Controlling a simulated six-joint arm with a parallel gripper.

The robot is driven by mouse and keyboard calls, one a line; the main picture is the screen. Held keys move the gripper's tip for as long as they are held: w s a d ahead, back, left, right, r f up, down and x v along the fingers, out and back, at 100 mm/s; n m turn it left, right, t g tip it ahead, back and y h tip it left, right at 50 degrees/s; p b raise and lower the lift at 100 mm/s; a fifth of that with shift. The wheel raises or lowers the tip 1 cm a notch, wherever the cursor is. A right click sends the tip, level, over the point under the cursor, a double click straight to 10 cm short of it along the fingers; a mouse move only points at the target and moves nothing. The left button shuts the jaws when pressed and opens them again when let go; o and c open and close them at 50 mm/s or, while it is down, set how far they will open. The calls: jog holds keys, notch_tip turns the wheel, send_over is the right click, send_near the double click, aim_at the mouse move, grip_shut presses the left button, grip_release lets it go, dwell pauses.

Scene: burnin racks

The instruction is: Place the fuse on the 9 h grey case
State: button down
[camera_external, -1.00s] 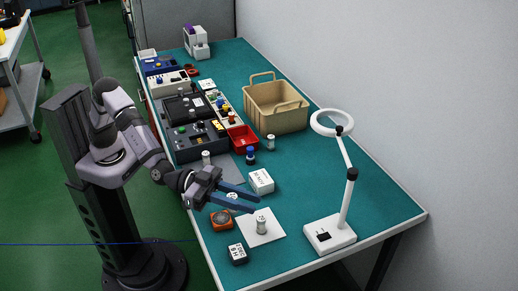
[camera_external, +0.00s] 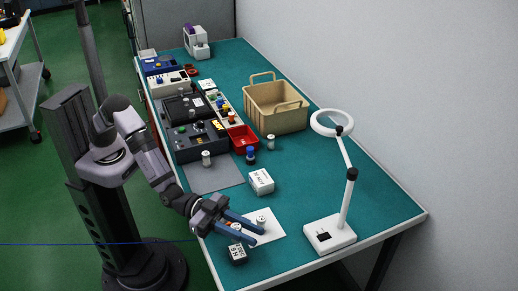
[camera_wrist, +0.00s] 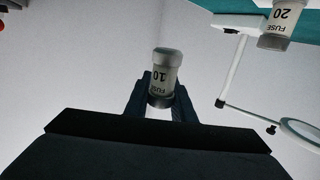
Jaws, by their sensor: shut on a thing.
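My gripper (camera_external: 256,236) is shut on a small pale fuse (camera_wrist: 165,74). The wrist view shows the fuse between the two jaws, its label reading FUSE 10 upside down in that picture. In the external view the jaws are low by a white square mat (camera_external: 274,229). A second fuse (camera_external: 261,221), reading FUSE 20 in the wrist view (camera_wrist: 277,24), stands on the mat beside the jaws. Two dark grey cases, a nearer one (camera_external: 198,141) and a farther one (camera_external: 183,108), lie along the table's left side. I cannot read 9 h on either.
Further small cylinders (camera_external: 206,158) stand near the cases. A grey mat (camera_external: 214,179) is bare.

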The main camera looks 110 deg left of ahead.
jog(key=shift+f+p, duration=0.3)
jog(key=shift+f, duration=2.1)
jog(key=shift+f, duration=0.2)
jog(key=c, duration=1.5)
grip_release()
jog(key=shift+r, duration=0.2)
jog(key=shift+s, duration=0.1)
jog(key=s, duration=0.4)
jog(key=s+a+b, duration=0.1)
jog(key=s, duration=0.2)
jog(key=s+b, duration=0.1)
jog(key=s, duration=0.3)
jog(key=shift+s+a+r, duration=0.2)
jog(key=shift+s+r, duration=0.1)
jog(key=shift+s, duration=0.05)
